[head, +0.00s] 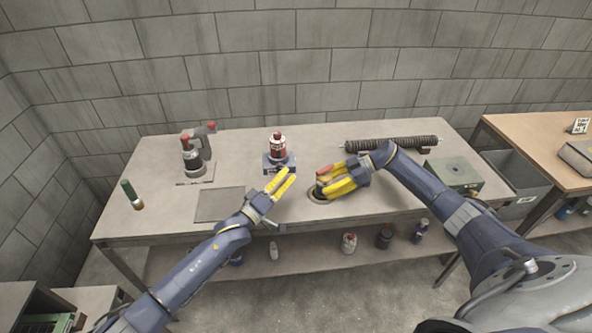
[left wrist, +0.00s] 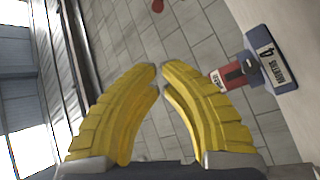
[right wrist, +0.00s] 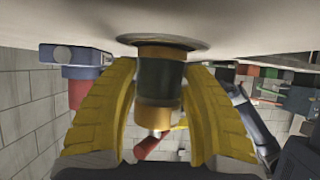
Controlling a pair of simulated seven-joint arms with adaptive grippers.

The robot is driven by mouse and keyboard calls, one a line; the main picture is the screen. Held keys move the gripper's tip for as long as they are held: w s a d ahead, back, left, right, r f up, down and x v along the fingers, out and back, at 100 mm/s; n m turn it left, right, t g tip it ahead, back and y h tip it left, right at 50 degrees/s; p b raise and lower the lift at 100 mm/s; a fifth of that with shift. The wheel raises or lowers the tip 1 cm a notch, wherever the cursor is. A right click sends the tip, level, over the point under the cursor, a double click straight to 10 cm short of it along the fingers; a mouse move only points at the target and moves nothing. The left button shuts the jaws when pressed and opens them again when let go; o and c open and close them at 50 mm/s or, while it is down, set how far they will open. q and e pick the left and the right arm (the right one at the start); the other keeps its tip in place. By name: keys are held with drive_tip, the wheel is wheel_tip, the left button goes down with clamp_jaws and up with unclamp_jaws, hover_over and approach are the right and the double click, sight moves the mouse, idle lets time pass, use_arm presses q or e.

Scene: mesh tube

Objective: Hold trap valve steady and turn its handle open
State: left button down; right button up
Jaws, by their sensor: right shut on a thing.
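The trap valve (right wrist: 160,83) has a dark body with brass-coloured bands. It stands upright in a round fitting (head: 318,196) on the bench. My right gripper (head: 322,187) is shut around its body from the right. A red handle (right wrist: 150,146) shows on the valve's top in the right wrist view; it also shows above my fingers in the head view (head: 323,172). My fingers hide much of the body in the head view. My left gripper (head: 290,174) is empty, apart from the valve and to its left. Its fingertips (left wrist: 160,73) are close together with a narrow gap.
A red-and-white bottle (head: 278,147) stands on a blue block behind my left gripper. The flat grey plate (head: 218,204) is clear.

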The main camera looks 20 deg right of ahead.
sight(325, 171)
use_arm(q)
drive_tip(key=w+x, duration=0.1)
drive_tip(key=x, duration=0.9)
drive_tip(key=shift+t, duration=0.3)
drive_tip(key=shift+s+d+f, duration=0.2)
drive_tip(key=shift+s+f, duration=0.4)
drive_tip(key=shift+s, duration=0.2)
drive_tip(key=shift+s+d+f, duration=0.2)
drive_tip(key=shift+s+f, duration=0.4)
drive_tip(key=shift+s, duration=0.25)
drive_tip(key=shift+s+a, duration=0.25)
drive_tip(key=shift+s, duration=0.75)
drive_tip(key=shift+s+d, duration=0.1)
drive_tip(key=shift+s, duration=0.45)
drive_tip(key=shift+s+d, duration=0.15)
drive_tip(key=shift+s, duration=0.3)
drive_tip(key=shift+s+d, duration=0.2)
drive_tip(key=shift+s, duration=0.05)
idle(0.4)
